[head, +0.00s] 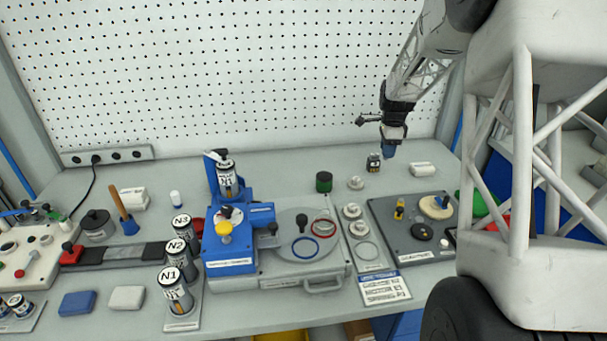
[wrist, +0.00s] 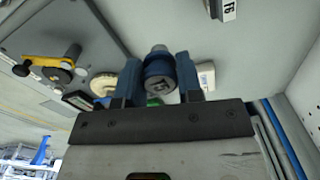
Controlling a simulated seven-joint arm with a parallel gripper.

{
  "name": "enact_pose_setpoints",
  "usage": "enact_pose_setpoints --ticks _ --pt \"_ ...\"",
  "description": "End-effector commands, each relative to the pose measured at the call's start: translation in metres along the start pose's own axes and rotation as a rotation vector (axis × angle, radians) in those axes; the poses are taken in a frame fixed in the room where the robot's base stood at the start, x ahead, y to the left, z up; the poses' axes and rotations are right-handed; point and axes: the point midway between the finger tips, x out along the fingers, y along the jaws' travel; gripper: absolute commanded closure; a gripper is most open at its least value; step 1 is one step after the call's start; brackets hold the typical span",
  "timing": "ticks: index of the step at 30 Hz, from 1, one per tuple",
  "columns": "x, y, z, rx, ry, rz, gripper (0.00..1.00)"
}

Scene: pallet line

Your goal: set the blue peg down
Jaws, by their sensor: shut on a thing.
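My gripper (head: 391,146) hangs above the back right of the bench, pointing down. Its jaws are shut on the blue peg (head: 389,153), which shows below the fingers in the head view, apart from the bench top. In the wrist view the blue peg (wrist: 159,76) sits between the two blue fingers of my gripper (wrist: 160,80), with its round dark end towards the camera. The fingers hide part of its sides.
A dark grey board (head: 385,213) with a cream disc (head: 436,207) is in front. Some bare bench shows between them.

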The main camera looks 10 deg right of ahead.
Motion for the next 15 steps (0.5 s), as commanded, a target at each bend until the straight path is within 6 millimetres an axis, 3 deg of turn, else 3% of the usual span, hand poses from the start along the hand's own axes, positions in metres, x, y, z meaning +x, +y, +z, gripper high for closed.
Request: enact_pose_setpoints --ticks 15 --pt "-0.001 -0.038 0.146 0.028 0.000 0.000 0.90"
